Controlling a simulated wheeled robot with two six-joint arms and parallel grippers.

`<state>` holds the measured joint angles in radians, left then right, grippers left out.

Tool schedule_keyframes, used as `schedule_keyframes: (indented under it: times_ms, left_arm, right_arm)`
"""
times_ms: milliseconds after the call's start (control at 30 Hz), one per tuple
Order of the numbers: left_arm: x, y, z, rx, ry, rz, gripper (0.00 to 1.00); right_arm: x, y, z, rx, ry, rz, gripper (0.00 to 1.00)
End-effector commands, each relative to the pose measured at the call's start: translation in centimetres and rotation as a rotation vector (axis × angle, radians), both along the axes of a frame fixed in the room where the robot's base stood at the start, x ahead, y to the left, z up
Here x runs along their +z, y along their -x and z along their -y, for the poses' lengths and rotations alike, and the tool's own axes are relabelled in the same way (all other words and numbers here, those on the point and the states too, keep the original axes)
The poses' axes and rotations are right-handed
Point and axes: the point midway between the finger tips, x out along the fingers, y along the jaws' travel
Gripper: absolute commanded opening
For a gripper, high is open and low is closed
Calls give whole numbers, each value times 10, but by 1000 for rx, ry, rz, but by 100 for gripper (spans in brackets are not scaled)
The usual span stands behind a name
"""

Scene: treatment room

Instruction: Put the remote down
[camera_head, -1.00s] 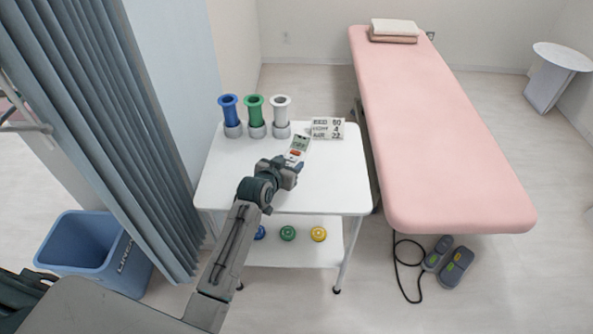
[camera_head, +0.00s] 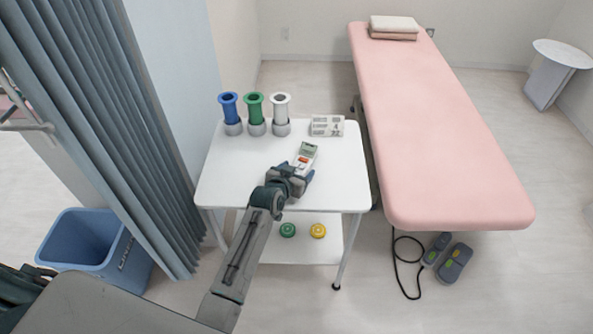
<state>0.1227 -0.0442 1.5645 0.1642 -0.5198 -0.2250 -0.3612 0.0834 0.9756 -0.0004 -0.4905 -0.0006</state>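The remote (camera_head: 304,154) is white with a greenish screen and an orange-red button. It is at the fingers of my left gripper (camera_head: 298,170), above or on the white trolley's top (camera_head: 235,178). The gripper covers its near end, and the fingers look closed around it. I cannot tell whether the remote touches the trolley top. My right gripper is not in view.
Blue (camera_head: 229,106), green (camera_head: 254,106) and white (camera_head: 281,106) cylinders stand at the trolley's back left. The pink treatment bed (camera_head: 430,120) stands to the right. A blue bin (camera_head: 95,250) is at left.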

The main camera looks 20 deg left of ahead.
Motion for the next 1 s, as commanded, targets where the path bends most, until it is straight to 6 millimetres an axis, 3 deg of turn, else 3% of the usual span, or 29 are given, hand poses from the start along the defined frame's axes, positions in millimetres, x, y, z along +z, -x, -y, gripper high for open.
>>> schedule_keyframes:
  times_ms: [367,1000]
  left_arm:
    - [3,1,0,0,0,0,72]
    - [44,102,-12,0,-1,-1,72]
  right_arm:
    - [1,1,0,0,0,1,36]
    - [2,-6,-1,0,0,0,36]
